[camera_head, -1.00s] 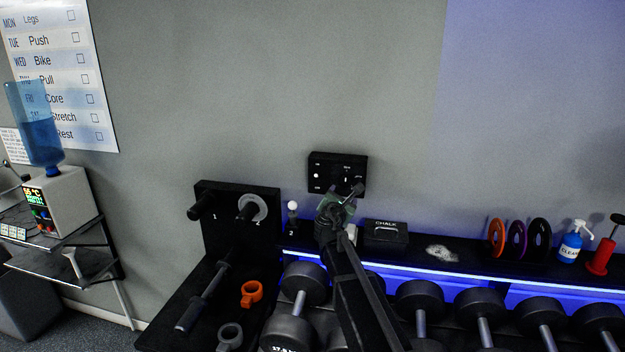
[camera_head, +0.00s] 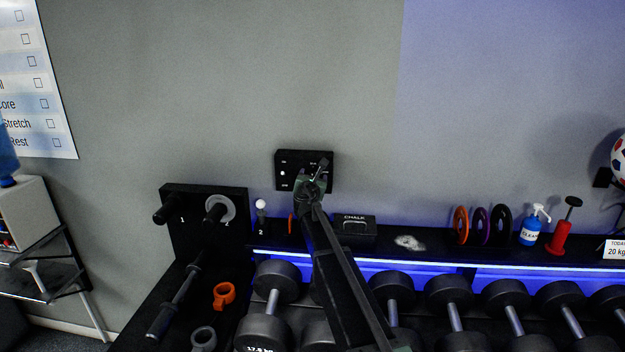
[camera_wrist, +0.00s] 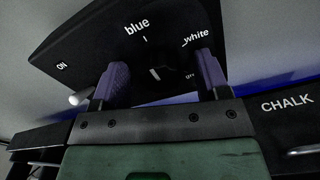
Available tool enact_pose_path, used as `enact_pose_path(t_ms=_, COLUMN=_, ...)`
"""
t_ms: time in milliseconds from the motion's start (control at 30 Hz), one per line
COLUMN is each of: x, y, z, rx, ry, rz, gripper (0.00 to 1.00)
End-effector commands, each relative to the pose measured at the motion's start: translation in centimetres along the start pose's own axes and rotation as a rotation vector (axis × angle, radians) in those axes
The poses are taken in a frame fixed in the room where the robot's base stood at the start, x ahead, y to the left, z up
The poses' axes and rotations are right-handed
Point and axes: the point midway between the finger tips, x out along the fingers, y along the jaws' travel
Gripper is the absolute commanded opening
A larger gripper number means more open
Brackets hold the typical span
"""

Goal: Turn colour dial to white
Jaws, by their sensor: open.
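The black control panel (camera_head: 287,160) is on the wall behind the shelf. The dark colour dial (camera_wrist: 158,72) shows between my fingers. Its pale mark seems to point roughly toward "blue", but it is dim. A white knob (camera_wrist: 79,98) is at the panel's left, beside my left finger. My gripper (camera_wrist: 162,78) is open, its purple-tipped fingers on either side of the dial; I cannot tell if they touch it. In the head view my gripper (camera_head: 316,180) overlaps the panel's lower right.
A chalk box (camera_head: 355,230) stands on the shelf just right below the panel.

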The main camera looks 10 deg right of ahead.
Motion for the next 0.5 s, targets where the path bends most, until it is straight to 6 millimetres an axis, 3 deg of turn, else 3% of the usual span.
enact_pose_path(t_ms=133, x=-0.08, y=-0.01, z=0.0, rx=0.0, ry=0.0, rz=0.0, gripper=0.67)
enact_pose_path(t_ms=433, x=-0.11, y=0.01, z=0.0, rx=0.0, ry=0.0, rz=0.0, gripper=0.21)
enact_pose_path(t_ms=500, x=-0.11, y=0.0, z=0.0, rx=0.001, ry=0.0, rz=0.0, gripper=0.19)
